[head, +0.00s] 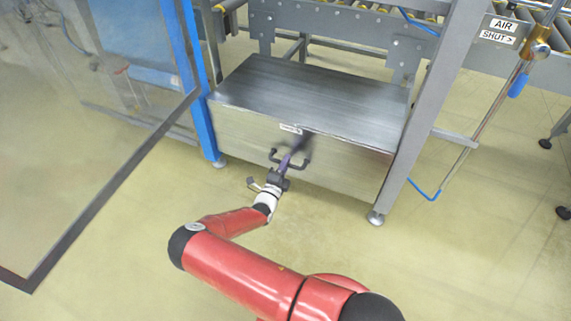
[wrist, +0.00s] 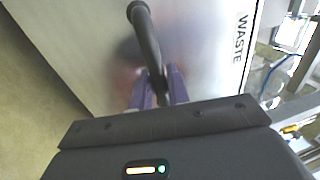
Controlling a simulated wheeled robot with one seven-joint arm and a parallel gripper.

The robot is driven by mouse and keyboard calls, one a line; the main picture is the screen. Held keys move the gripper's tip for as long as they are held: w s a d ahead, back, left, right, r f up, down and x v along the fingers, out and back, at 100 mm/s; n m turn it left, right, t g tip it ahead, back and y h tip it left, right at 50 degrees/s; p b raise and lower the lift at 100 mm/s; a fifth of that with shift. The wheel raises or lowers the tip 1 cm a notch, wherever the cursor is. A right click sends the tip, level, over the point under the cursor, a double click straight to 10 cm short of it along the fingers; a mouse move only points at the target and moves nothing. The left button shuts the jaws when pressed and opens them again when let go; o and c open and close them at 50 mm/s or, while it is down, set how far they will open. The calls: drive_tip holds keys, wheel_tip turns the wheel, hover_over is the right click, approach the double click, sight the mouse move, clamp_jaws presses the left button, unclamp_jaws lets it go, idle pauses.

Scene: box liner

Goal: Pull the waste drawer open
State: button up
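The waste drawer (head: 330,165) is a low brushed-metal box front under a dark metal top, and its front looks flush with the frame. A black bar handle (head: 273,156) stands out from its middle, below a small white label. In the wrist view the label reads WASTE, and the handle (wrist: 146,38) runs down between my gripper's purple fingers. My gripper (head: 287,163) is at the handle. In the wrist view my gripper (wrist: 159,90) has one finger on each side of the bar, and the bar fills the gap between them. The far handle end is partly hidden by the gripper.
A blue post (head: 193,85) and a clear panel (head: 80,130) stand at the left. The floor (head: 130,240) before the drawer is clear apart from my arm.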

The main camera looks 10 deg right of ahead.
clamp_jaws()
drive_tip(key=r+p+v, duration=0.1)
drive_tip(key=r+v, duration=0.1)
drive_tip(key=v, duration=0.9)
drive_tip(key=r+p+v, duration=0.1)
drive_tip(key=r+v, duration=0.1)
drive_tip(key=v, duration=1)
drive_tip(key=shift+s+a, duration=0.45)
drive_tip(key=shift+s, duration=0.15)
drive_tip(key=shift+r, duration=0.15)
drive_tip(key=shift+o, duration=2)
unclamp_jaws()
drive_tip(key=v, duration=0.8)
drive_tip(key=shift+w, duration=0.1)
